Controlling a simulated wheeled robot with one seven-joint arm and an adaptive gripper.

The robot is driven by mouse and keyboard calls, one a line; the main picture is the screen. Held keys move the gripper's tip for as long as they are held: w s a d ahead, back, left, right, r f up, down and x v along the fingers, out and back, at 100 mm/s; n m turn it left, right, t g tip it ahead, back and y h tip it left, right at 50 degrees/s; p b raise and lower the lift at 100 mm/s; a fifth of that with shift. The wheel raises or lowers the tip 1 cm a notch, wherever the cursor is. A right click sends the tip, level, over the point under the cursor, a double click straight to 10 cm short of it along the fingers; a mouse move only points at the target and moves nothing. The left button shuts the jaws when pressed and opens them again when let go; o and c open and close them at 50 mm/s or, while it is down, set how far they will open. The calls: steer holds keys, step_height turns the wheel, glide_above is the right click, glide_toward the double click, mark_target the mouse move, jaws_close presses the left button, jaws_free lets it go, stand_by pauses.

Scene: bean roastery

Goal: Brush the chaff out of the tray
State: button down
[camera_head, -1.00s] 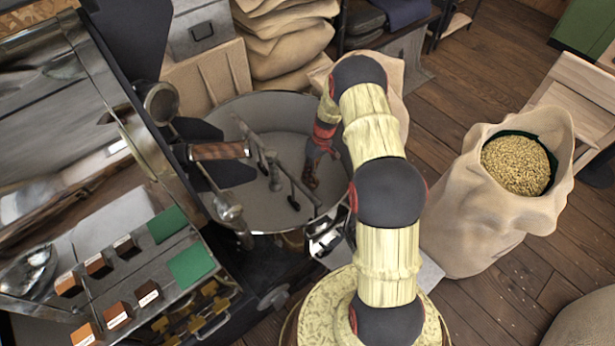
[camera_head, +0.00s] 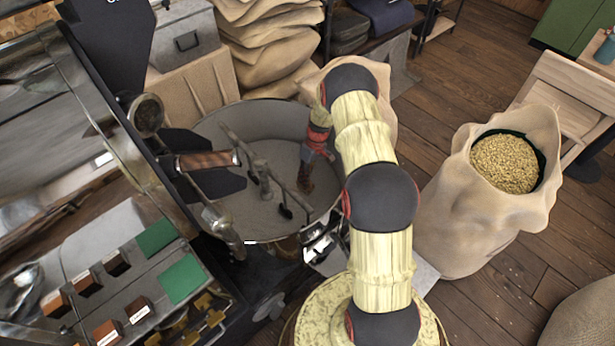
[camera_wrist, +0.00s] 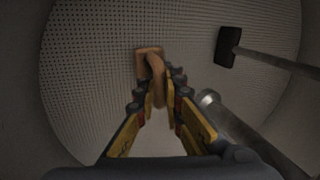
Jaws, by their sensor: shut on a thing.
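The tray is a wide round metal pan (camera_head: 225,125) with stirring arms (camera_head: 262,165) across it. My gripper (camera_head: 312,152) reaches down inside its right part. In the wrist view my gripper (camera_wrist: 160,88) is shut on a brown wooden-handled brush (camera_wrist: 151,66), whose lower end is close to the perforated tray floor (camera_wrist: 95,70). The brush (camera_head: 305,180) also shows small and dark in the head view. I cannot tell whether it touches the floor. I cannot make out any chaff on the floor.
A stirring arm with a dark paddle (camera_wrist: 228,46) lies right of my gripper. The roaster (camera_head: 110,215), with a wood-handled part (camera_head: 207,159), stands left of the tray. An open sack of beans (camera_head: 470,225) stands right. Stacked sacks (camera_head: 265,40) are behind.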

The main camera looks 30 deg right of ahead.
steer(key=shift+s+a+f, duration=0.1)
steer(key=shift+s+a, duration=0.05)
steer(key=shift+a, duration=0.5)
steer(key=shift+s+a, duration=0.15)
steer(key=shift+a, duration=0.45)
steer(key=shift+s+a+p, duration=0.15)
steer(key=shift+a+p, duration=0.1)
steer(key=shift+a, duration=0.7)
steer(key=shift+s+a+p, duration=0.15)
steer(key=shift+a+p, duration=0.05)
steer(key=shift+a, duration=0.75)
steer(key=shift+w+a+f+b, duration=0.1)
steer(key=shift+w+b, duration=0.25)
steer(key=shift+w, duration=0.2)
steer(key=shift+w+d+b, duration=0.2)
steer(key=shift+d, duration=0.85)
steer(key=shift+w+d+b, duration=0.15)
steer(key=shift+w+d, duration=0.05)
steer(key=shift+d, duration=0.85)
steer(key=shift+w+d, duration=0.2)
steer(key=shift+d, duration=0.7)
steer(key=shift+w+d, duration=0.15)
steer(key=shift+d, duration=0.8)
